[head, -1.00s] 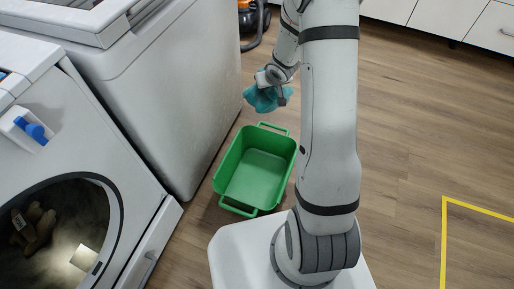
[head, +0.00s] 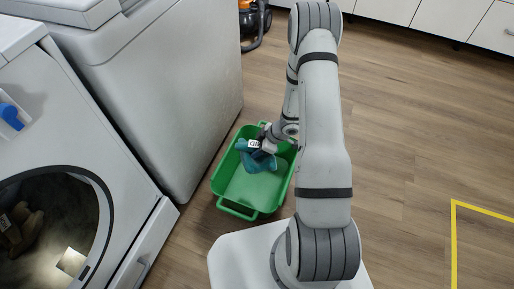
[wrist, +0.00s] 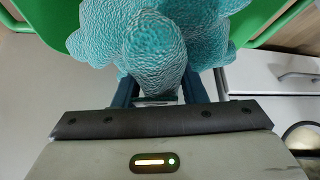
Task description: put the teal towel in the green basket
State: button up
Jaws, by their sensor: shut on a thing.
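The teal towel (head: 257,162) hangs bunched from my gripper (head: 263,148) over the far part of the green basket. In the wrist view the towel (wrist: 155,40) bulges out between the two dark fingers of my gripper (wrist: 158,92), which is shut on it. The green basket (head: 240,212) stands on the floor and is otherwise empty. Its green wall also shows behind the towel in the wrist view (wrist: 52,18). I cannot tell whether the towel touches the basket floor.
A white washing machine (head: 150,100) stands close to the left of the basket. A front-loading machine (head: 85,160) with a brown soft toy (head: 20,232) inside its drum is at the left. Open wooden floor (head: 400,140) lies to the right, with yellow tape (head: 454,240).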

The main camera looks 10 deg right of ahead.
notch_tip(320, 180, down, 13)
jog(key=b, duration=0.8)
jog(key=shift+r, duration=0.15)
jog(key=o, duration=1.2)
jog(key=p+v, duration=0.4)
jog(key=v, duration=0.3)
jog(key=shift+a+r, duration=0.1)
jog(key=shift+s+d+r, duration=0.1)
jog(key=shift+d+r, duration=0.15)
